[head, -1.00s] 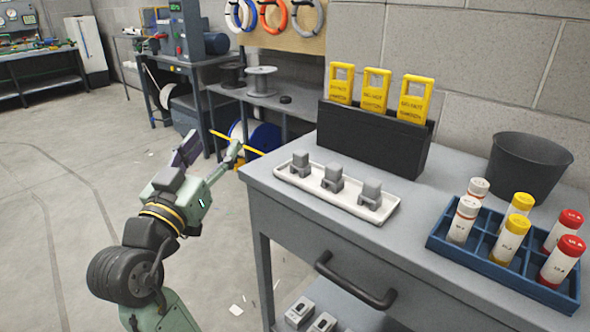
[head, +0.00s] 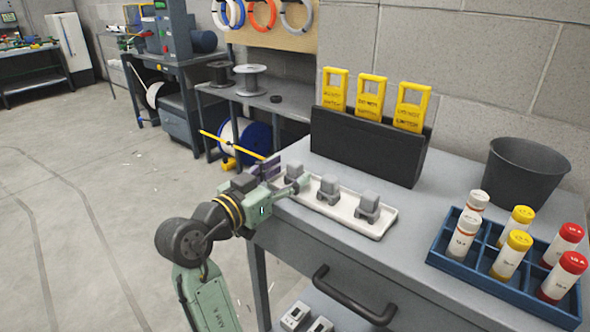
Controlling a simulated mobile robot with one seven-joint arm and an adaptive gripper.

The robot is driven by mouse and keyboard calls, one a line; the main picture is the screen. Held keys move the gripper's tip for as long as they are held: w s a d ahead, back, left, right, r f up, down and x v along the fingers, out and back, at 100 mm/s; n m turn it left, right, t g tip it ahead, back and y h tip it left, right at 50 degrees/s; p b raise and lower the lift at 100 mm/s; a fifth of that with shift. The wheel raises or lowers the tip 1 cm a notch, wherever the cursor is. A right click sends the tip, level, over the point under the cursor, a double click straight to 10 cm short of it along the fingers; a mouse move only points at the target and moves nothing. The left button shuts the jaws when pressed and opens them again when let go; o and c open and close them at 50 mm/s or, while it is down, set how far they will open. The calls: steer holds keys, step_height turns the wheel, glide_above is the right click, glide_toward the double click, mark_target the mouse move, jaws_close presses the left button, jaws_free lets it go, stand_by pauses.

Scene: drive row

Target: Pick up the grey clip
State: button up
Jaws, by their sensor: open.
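Three grey clips stand in a row on a white tray (head: 385,227) on the grey bench top: the left clip (head: 294,172), the middle clip (head: 327,188) and the right clip (head: 368,203). My gripper (head: 290,171) is open at the tray's left end, by the left clip. One finger shows on the far left side of that clip and the other in front of it, partly covering its lower part. I cannot tell whether either finger touches it.
Behind the tray stands a black holder (head: 365,148) with yellow tags (head: 371,95). To the right are a blue rack (head: 440,250) of capped tubes and a dark bin (head: 526,172). A drawer handle (head: 350,300) juts from the bench front.

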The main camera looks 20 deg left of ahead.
steer(key=shift+x, duration=0.85)
steer(key=shift+c, duration=0.2)
jaws_close()
steer(key=shift+r, duration=0.1)
